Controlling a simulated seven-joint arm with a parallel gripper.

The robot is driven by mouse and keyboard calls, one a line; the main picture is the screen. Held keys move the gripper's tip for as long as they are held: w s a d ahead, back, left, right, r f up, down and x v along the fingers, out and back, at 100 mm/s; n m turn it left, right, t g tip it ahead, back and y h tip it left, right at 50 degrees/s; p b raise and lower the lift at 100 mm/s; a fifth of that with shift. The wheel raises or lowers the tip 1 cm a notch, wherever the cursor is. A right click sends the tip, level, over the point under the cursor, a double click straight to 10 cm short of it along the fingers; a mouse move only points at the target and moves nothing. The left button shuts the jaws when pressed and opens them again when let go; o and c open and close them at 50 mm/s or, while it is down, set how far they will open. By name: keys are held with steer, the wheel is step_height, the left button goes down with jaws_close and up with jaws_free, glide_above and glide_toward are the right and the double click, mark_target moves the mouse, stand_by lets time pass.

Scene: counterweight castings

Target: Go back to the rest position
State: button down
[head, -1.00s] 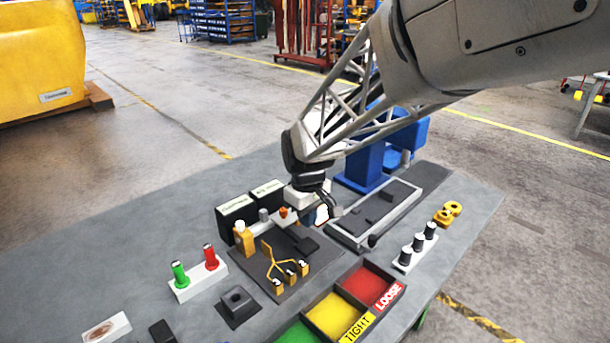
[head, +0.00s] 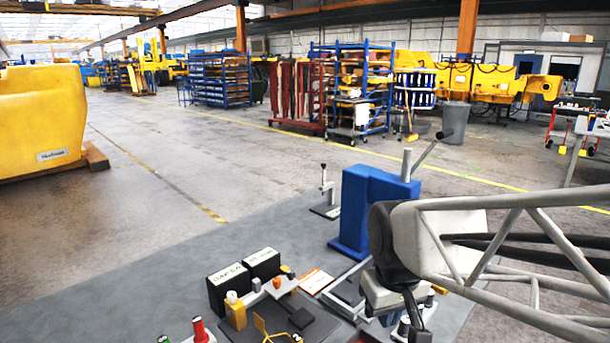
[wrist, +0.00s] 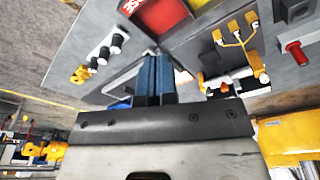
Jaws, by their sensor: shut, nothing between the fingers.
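My gripper (head: 413,312) hangs at the lower right of the head view, over the right part of the grey table (head: 290,228). In the wrist view its two blue-grey fingers (wrist: 153,75) lie side by side, shut, with nothing between them. The fingers point over the table, and no object is seen touching them. The fingertips' exact height above the table cannot be told. My arm reaches in from the right and hides part of the table's right side.
A blue stand (head: 365,205) with a grey lever rises near my gripper. Two black boxes (head: 228,283) and a yellow cable fixture (wrist: 236,38) are on the table. The red bin (wrist: 160,14) and a white rack of black posts (wrist: 113,46) show in the wrist view. Open floor lies beyond.

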steer(key=s+d+m, duration=0.3)
steer(key=s+d, duration=0.1)
steer(key=s, duration=0.5)
steer(key=shift+s+d+t, duration=0.3)
steer(key=shift+s+t, duration=0.05)
steer(key=shift+t, duration=0.05)
steer(key=shift+r, duration=0.1)
stand_by(1.2)
